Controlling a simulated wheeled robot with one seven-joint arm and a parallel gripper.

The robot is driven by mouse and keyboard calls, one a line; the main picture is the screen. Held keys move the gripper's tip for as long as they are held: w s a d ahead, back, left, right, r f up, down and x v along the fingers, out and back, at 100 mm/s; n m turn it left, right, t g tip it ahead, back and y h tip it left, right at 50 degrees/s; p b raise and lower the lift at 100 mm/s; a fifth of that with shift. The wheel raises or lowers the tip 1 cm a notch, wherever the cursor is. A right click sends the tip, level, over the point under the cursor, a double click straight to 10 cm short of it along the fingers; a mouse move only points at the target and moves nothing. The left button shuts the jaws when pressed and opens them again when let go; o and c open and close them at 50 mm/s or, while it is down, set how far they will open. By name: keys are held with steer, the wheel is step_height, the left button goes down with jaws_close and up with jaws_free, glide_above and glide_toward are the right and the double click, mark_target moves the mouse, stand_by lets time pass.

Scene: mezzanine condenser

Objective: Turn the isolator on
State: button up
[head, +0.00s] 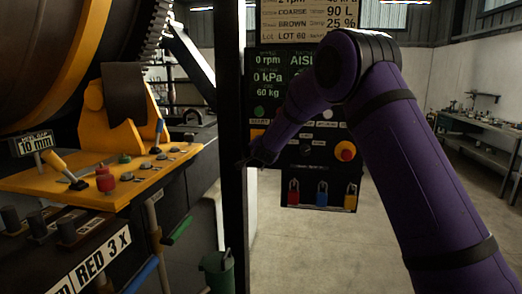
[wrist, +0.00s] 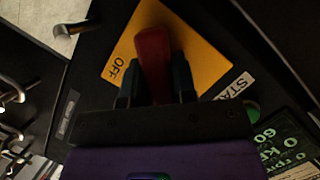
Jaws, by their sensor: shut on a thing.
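The isolator shows in the wrist view as a red handle (wrist: 152,45) on a yellow plate (wrist: 208,62). The word OFF is at the plate's left corner; any ON mark is hidden or out of view. My gripper (wrist: 157,75) has one dark finger on each side of the red handle and is shut on it. In the head view my gripper (head: 262,158) is at the left edge of the dark control panel (head: 318,178). There my gripper and arm hide the handle, and only a bit of the yellow plate (head: 257,134) shows.
A red and yellow emergency button (head: 345,151) and red, blue and yellow padlocks (head: 321,194) are on the panel. A dark post (head: 232,130) stands just left of it. A yellow console (head: 105,180) with levers and knobs is further left. Open floor lies behind the panel.

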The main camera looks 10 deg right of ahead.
steer(key=shift+f, duration=0.1)
steer(key=o, duration=0.9)
steer(key=shift+s, duration=0.1)
steer(key=v, duration=1)
steer(key=shift+s, duration=0.3)
